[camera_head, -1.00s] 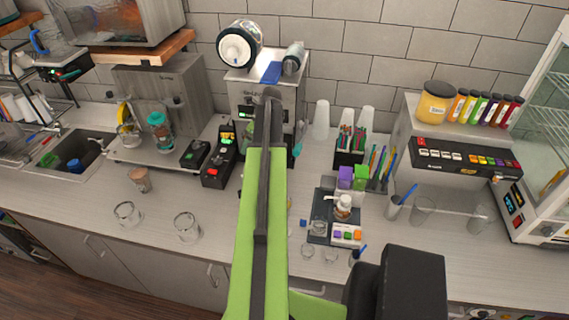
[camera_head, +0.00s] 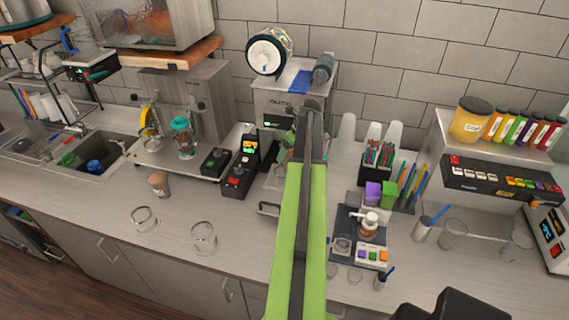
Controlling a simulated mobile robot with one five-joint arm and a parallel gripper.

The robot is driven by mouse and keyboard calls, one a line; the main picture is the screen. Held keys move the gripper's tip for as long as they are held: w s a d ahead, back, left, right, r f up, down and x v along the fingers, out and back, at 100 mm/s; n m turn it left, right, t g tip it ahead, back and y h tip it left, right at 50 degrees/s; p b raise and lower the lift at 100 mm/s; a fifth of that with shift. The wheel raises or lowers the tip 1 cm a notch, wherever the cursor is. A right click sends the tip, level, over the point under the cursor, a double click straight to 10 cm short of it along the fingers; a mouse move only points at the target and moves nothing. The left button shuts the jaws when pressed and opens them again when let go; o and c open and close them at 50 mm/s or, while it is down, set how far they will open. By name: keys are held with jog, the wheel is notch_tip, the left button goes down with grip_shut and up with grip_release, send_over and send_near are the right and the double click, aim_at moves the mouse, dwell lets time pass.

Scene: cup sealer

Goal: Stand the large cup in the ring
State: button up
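Two clear cups stand upright on the counter at the left front: one cup (camera_head: 144,219) and, to its right, another that looks slightly taller (camera_head: 203,237). I cannot tell surely which is the large cup. The cup sealer (camera_head: 272,98) stands against the wall, with a white film roll on top. My green and dark arm link crosses in front of it. The ring is not clearly visible; the sealer's lower front is partly hidden by my arm. My gripper's fingers do not show, and no cup is seen held.
A brown cup (camera_head: 159,184) stands behind the clear cups. A black control box (camera_head: 239,175) sits left of the sealer. A dark tray (camera_head: 348,250) with a pump bottle (camera_head: 368,225) is right of my arm. The counter between the clear cups and my arm is mostly free.

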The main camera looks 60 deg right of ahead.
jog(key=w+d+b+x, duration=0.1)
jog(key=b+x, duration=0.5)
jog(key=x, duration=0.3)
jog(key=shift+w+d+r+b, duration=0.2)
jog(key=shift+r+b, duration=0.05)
jog(key=shift+b, duration=0.1)
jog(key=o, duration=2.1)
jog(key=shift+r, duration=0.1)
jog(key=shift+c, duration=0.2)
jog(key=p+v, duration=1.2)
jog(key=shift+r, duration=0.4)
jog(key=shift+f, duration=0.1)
